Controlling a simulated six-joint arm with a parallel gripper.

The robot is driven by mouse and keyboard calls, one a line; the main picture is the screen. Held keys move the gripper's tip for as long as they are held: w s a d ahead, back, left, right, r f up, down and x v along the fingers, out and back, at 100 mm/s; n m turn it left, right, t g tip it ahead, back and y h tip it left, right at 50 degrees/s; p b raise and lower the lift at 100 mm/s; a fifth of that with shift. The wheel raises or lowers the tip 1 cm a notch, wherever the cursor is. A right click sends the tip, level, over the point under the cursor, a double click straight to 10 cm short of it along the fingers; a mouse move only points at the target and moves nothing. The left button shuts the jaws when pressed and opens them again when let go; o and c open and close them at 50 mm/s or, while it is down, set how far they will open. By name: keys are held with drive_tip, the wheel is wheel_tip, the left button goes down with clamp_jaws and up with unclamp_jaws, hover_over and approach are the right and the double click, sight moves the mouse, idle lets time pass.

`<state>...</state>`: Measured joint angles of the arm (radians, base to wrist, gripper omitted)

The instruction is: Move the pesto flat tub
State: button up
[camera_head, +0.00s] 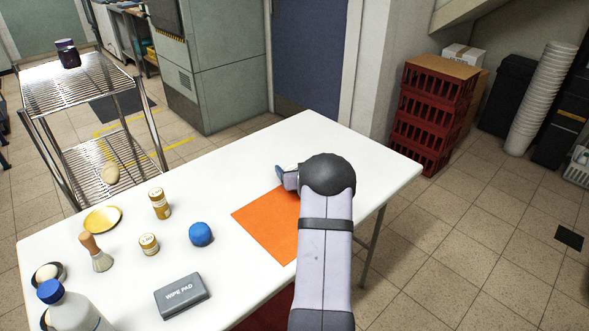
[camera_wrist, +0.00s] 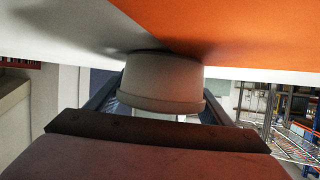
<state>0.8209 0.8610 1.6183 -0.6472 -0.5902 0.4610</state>
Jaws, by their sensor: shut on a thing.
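A pale, round flat tub (camera_wrist: 163,80) is between the fingers of my gripper (camera_wrist: 160,102) in the wrist view. My gripper is shut on it. No label shows on this side, so I cannot read whether it is pesto. The wrist picture is upside down, with the tabletop along its top. The tub's base is at or very near the surface, at the border of the white tabletop and the orange mat (camera_head: 262,222). In the head view my gripper (camera_head: 283,176) is at the mat's far edge, and my arm hides the tub.
The table's far right is clear.

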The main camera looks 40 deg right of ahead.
sight(246, 205)
drive_tip(key=shift+a, duration=0.15)
drive_tip(key=a+b, duration=0.2)
drive_tip(key=a, duration=0.3)
drive_tip(key=a+b, duration=0.1)
drive_tip(key=a, duration=0.5)
drive_tip(key=a+b, duration=0.2)
drive_tip(key=a, duration=0.4)
drive_tip(key=shift+f+b, duration=0.3)
drive_tip(key=shift+b, duration=0.05)
drive_tip(key=shift+s+a, duration=0.15)
drive_tip(key=shift+a, duration=1.35)
drive_tip(key=o, duration=1.3)
drive_tip(key=shift+o, duration=0.2)
drive_tip(key=shift+d+r, duration=0.1)
drive_tip(key=shift+r, duration=0.05)
drive_tip(key=shift+r, duration=0.1)
